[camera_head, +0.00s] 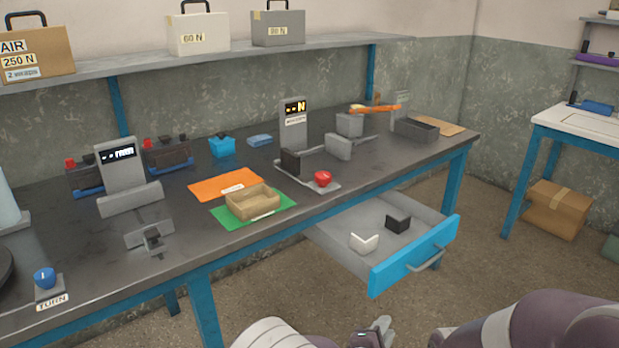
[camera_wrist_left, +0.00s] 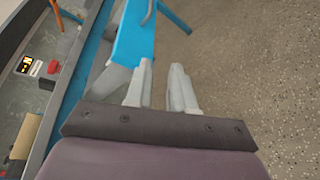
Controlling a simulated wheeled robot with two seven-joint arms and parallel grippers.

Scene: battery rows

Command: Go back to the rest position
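My left gripper (camera_head: 384,328) shows at the bottom of the head view, low in front of the bench and apart from it. In the left wrist view the two grey fingers of the left gripper (camera_wrist_left: 162,88) stand apart with nothing between them, over the floor beside the blue drawer front. My right arm shows in part at the bottom right of the head view; its gripper is outside the frame.
The open drawer (camera_head: 330,238) with its blue front (camera_head: 415,255) juts out from the workbench (camera_head: 330,203). It holds a white piece (camera_head: 364,244) and a black piece (camera_head: 398,222). A wooden tray (camera_head: 252,203) sits on a green mat (camera_head: 222,215). Bare floor lies before the bench.

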